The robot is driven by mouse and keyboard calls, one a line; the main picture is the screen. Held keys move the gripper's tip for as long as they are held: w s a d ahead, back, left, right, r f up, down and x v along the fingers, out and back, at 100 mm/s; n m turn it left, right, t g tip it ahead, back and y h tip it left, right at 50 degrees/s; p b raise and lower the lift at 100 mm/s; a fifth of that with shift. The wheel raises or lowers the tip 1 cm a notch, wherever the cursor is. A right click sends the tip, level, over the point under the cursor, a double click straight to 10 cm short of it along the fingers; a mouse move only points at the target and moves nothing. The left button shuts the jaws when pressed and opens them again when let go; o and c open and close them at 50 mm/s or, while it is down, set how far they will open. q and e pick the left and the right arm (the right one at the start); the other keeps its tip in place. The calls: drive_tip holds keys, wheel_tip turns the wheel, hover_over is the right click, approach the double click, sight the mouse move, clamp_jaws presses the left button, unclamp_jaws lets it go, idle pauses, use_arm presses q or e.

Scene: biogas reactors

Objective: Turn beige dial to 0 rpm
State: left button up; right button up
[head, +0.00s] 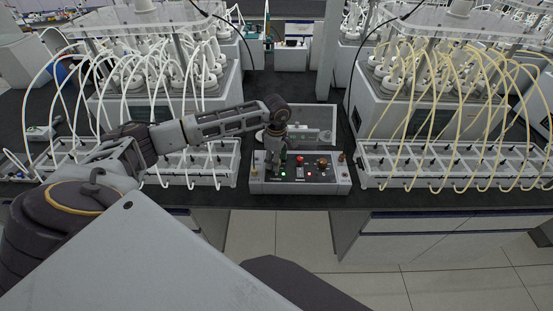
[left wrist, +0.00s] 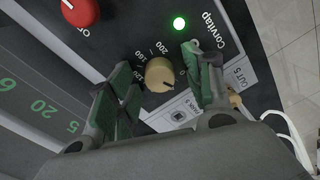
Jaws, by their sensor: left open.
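The beige dial (left wrist: 159,75) is on the dark panel of the control box in the left wrist view. Printed numbers surround it, and a dark mark shows near its lower right edge; I cannot tell the exact setting. My left gripper (left wrist: 156,62) is open, with one green-padded finger on each side of the dial and visible gaps to it. In the head view, my left gripper (head: 273,160) points down over the left part of the control box (head: 325,183), hiding the dial there. My right gripper is not in view.
A red knob (left wrist: 80,12) and a lit green lamp (left wrist: 179,23) are near the dial. Reactor racks with white tubes (head: 190,165) and yellow tubes (head: 455,165) stand left and right of the box. A clear-lidded case (head: 318,115) is behind it.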

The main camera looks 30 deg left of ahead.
use_arm(q)
drive_tip(key=c, duration=1.1)
drive_tip(key=shift+o, duration=0.2)
drive_tip(key=shift+n+b, duration=1.1)
drive_tip(key=shift+n, duration=0.2)
drive_tip(key=shift+n+b, duration=0.7)
drive_tip(key=shift+n, duration=0.4)
drive_tip(key=shift+r, duration=0.1)
drive_tip(key=o, duration=1.1)
drive_tip(key=shift+c, duration=0.2)
